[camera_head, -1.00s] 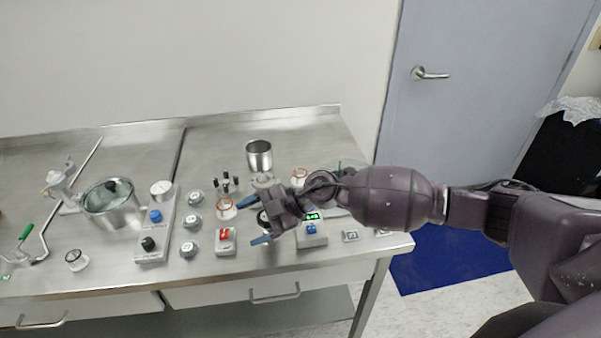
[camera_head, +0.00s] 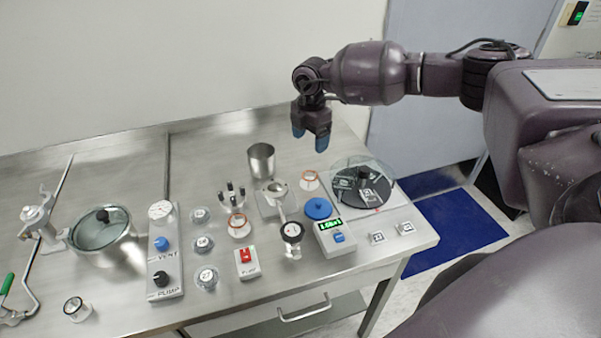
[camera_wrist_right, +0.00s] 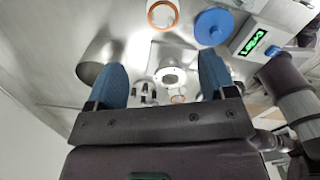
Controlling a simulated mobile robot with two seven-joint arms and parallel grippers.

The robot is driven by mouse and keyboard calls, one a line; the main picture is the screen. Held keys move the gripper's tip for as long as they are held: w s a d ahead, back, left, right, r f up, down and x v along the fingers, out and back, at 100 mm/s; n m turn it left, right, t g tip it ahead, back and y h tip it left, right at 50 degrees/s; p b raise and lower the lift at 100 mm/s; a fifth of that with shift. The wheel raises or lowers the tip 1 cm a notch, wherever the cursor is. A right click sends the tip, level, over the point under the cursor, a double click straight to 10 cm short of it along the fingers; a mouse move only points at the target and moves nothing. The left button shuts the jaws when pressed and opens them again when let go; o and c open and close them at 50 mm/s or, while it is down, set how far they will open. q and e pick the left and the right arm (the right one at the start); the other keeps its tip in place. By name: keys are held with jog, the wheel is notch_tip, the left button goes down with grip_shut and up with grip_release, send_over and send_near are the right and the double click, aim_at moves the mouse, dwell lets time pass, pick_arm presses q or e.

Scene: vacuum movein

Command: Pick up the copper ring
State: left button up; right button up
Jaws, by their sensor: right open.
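Two copper-coloured rings show on round pale pieces on the steel bench. One copper ring (camera_head: 310,180) lies at the back right, behind a blue disc (camera_head: 318,208); it shows at the top of the right wrist view (camera_wrist_right: 162,14). The other copper ring (camera_head: 238,225) lies further front and left; it looks small in the right wrist view (camera_wrist_right: 178,99). My right gripper (camera_head: 310,138) is open and empty, pointing down above and behind the back ring, apart from it. Its blue fingers (camera_wrist_right: 161,66) are spread. My left gripper is not in view.
A steel cup (camera_head: 261,160) stands just left of the back ring. A dark disc under a clear cover (camera_head: 362,188) is to its right. A green-lit display box (camera_head: 335,238), a red-switch box (camera_head: 246,262) and a lidded pot (camera_head: 102,232) stand nearby. The back bench strip is clear.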

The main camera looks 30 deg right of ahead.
jog(key=shift+s+f, duration=0.15)
jog(key=shift+f, duration=2.55)
jog(key=shift+s+f, duration=0.1)
jog(key=shift+f, duration=2.55)
jog(key=shift+f, duration=0.25)
jog(key=shift+c, duration=0.2)
jog(key=c, duration=0.8)
